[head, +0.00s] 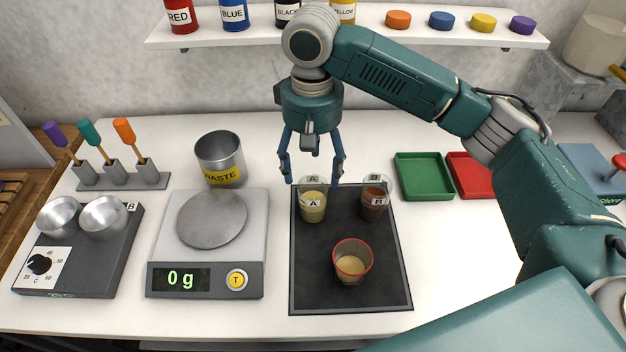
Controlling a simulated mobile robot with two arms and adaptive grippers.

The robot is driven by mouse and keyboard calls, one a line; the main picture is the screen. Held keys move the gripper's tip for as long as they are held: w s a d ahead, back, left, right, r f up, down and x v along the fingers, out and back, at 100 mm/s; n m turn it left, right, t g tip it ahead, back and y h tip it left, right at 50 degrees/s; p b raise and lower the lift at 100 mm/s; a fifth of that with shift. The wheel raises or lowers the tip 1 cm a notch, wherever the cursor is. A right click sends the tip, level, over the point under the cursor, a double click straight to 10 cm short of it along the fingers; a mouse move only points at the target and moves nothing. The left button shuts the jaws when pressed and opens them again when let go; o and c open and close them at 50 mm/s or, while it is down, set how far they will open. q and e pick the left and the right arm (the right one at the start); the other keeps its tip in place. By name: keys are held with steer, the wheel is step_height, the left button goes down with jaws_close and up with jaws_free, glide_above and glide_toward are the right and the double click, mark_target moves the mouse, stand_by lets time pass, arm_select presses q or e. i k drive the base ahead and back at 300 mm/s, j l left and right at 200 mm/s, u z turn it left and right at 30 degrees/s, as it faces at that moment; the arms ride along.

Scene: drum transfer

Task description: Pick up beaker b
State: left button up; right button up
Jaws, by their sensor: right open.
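Beaker B (374,204) holds a reddish-brown liquid and stands upright at the back right of the black tray (308,284). Beaker A (313,208), with a yellowish liquid, stands to its left. A red-rimmed cup (352,262) with a pale tan liquid stands nearer the front of the tray. My right gripper (313,182) points down above the tray's back edge, over beaker A and to the left of beaker B. Its fingers are spread and empty. My left gripper is not in view.
A scale (207,247) reading 0 g and a waste can (221,160) stand left of the tray. A hot plate (92,260) with two metal bowls is farther left. Green (423,192) and red (470,192) trays lie to the right. A shelf (420,33) with paint jars runs behind.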

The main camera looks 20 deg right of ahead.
mark_target(376, 190)
steer(key=z, duration=1.05)
